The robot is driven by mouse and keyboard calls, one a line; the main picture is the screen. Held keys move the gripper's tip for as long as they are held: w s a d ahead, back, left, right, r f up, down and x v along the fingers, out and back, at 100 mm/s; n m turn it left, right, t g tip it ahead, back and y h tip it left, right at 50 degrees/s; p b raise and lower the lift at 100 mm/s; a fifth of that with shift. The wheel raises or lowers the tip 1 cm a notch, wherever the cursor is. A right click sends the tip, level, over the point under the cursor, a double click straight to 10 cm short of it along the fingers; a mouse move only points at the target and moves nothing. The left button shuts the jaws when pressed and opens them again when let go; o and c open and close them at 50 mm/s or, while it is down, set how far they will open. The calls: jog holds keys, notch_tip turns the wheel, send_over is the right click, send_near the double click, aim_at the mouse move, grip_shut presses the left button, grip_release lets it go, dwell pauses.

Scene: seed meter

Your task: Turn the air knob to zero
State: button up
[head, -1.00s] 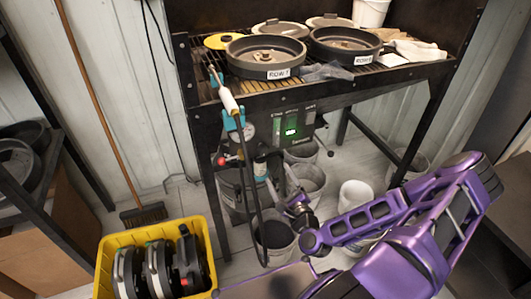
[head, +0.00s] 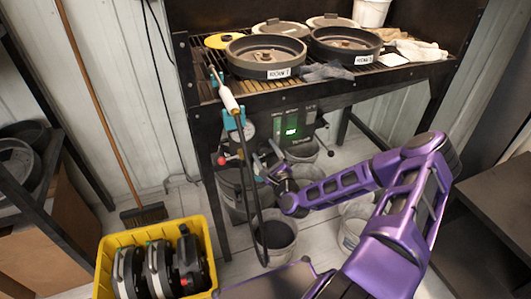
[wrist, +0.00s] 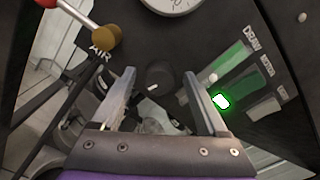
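A dark round knob (wrist: 158,75) with a small white mark on its lower edge sits on the dark panel, below a white dial gauge (wrist: 172,3). In the wrist view my gripper (wrist: 157,79) is open, its two fingers on either side of the knob in the picture; no contact is visible. The label "AIR" stands beside a brass-coloured fitting (wrist: 107,38) with a red-tipped lever, left of the knob. I cannot tell the knob's zero mark. In the head view my gripper (head: 267,169) is in front of the meter below the bench, and the knob is hard to make out.
A lit green display (head: 291,132) is right of the gauge (head: 249,130). A hose (head: 250,190) hangs close by the gripper. Buckets (head: 276,240) stand beneath the bench (head: 300,96). A yellow crate (head: 160,232) with round discs is at the lower left.

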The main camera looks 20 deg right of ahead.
grip_shut()
